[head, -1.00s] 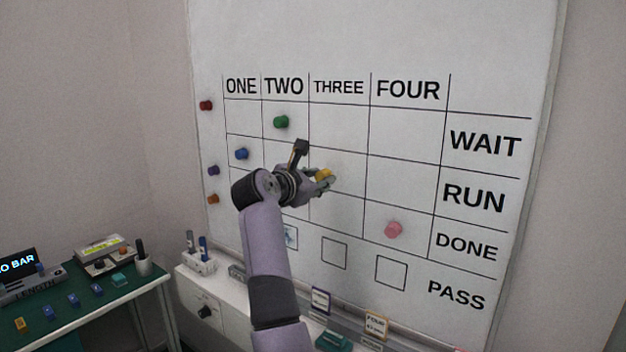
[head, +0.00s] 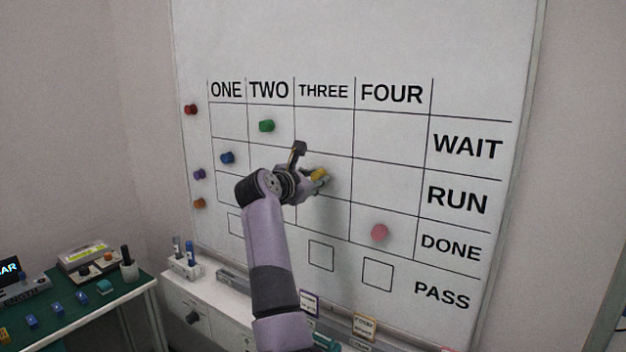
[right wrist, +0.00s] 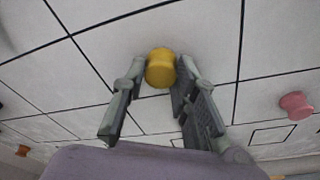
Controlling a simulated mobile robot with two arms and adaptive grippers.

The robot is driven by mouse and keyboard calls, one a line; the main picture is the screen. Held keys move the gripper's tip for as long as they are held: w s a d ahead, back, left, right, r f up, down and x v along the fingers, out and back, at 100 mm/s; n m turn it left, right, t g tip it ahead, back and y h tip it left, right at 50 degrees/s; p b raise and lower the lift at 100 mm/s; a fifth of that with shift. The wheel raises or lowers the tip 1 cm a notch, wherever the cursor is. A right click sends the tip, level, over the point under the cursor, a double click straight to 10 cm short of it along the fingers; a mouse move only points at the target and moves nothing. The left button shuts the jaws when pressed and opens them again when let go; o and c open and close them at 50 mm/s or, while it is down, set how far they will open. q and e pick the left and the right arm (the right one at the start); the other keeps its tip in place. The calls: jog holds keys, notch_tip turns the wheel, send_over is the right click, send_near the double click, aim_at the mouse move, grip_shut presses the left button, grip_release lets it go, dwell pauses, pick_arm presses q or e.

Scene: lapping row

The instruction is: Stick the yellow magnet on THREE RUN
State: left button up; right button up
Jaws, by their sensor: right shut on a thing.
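The yellow magnet (head: 319,176) is between the fingers of my right gripper (head: 316,181), in front of the THREE column's RUN cell (head: 341,187) on the whiteboard. In the right wrist view the yellow magnet (right wrist: 160,70) sits between the two fingertips (right wrist: 161,66), with the board close behind it. My right gripper is shut on it. I cannot tell whether the magnet touches the board. My left gripper is not in view.
A green magnet (head: 266,126) is in TWO WAIT, a blue one (head: 227,158) in ONE RUN and a pink one (head: 379,232) in FOUR DONE. Red (head: 190,109), purple (head: 199,174) and orange (head: 198,203) magnets are left of the grid. A green bench (head: 75,330) stands lower left.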

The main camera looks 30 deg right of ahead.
jog(key=shift+r, duration=0.1)
jog(key=o, duration=1.2)
